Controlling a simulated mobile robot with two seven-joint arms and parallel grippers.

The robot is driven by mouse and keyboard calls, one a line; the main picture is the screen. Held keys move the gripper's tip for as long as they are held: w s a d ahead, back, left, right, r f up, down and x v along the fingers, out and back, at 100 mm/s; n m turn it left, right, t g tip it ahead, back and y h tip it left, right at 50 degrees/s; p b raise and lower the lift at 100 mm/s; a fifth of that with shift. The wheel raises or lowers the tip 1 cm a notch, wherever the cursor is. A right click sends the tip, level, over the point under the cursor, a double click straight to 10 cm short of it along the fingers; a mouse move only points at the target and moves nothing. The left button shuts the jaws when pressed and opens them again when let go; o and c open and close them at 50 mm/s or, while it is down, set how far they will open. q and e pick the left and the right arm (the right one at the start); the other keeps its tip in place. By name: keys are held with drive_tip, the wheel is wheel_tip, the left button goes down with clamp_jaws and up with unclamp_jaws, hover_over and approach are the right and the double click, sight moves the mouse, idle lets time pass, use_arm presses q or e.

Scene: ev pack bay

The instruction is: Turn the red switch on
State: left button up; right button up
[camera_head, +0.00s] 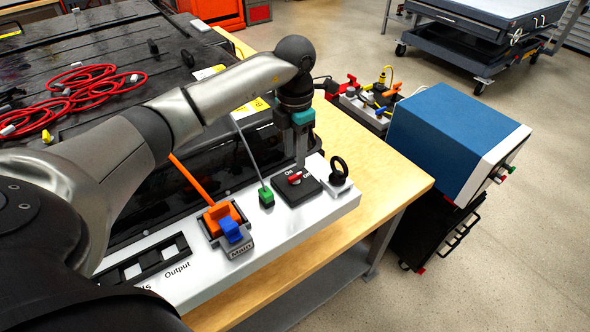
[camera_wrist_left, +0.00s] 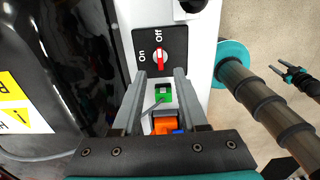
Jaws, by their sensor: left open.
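The red switch (camera_head: 295,178) is a red knob on a black square plate marked On and Off, at the right end of the white panel. In the left wrist view the knob (camera_wrist_left: 160,57) has its white mark toward Off. My left gripper (camera_head: 301,158) points down just above the switch. In the left wrist view my left gripper (camera_wrist_left: 160,73) is open, with nothing between its fingers and the knob just beyond the tips. Contact cannot be told. A dark two-pronged part (camera_wrist_left: 295,76), apparently my right gripper, is small at the right edge.
Beside the switch are a green plug (camera_head: 266,197), a black ring on a white base (camera_head: 339,172) and an orange and blue Main connector (camera_head: 228,225). A blue box (camera_head: 448,135) stands right of the wooden bench (camera_head: 385,165). Red cables (camera_head: 75,90) lie on the black pack.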

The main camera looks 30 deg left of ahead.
sight(295, 175)
use_arm(q)
wheel_tip(295, 175, down, 6)
drive_tip(key=shift+f, duration=0.15)
idle(0.3)
clamp_jaws()
idle(0.4)
